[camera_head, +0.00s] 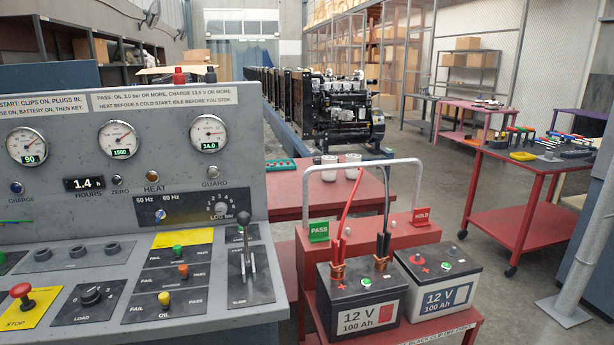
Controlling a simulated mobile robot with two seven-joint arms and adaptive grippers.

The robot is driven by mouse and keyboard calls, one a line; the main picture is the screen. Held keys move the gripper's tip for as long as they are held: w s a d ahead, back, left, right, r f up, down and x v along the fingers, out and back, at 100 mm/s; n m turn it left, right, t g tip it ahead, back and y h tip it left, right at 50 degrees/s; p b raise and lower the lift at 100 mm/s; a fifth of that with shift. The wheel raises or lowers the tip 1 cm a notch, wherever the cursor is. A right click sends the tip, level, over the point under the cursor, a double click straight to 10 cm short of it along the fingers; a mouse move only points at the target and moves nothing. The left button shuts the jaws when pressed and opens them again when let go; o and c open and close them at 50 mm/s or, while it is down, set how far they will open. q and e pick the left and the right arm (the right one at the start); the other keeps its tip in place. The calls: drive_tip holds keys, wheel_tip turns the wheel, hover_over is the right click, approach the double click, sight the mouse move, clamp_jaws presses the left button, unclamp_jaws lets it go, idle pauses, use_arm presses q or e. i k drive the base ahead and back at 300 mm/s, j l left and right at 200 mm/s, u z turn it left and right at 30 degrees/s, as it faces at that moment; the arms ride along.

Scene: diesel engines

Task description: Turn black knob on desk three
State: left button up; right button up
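A grey control desk (45,210) fills the left of the head view; I see no number on it. A black round knob with a light pointer mark (91,296) sits on a dark plate marked LOAD, right of the red stop button (22,293). A lever (245,243) topped by a black ball (243,217) stands upright on a plate at the desk's right. A small round dial knob (221,208) is on the upright panel behind the lever. Neither of my grippers is in view.
Three gauges (118,139) line the panel. Right of the desk, a red cart (420,334) carries two batteries (361,298) with clips on the nearer left one. A red table (517,215) with tools stands far right.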

sight(90, 297)
drive_tip(key=u, duration=1.35)
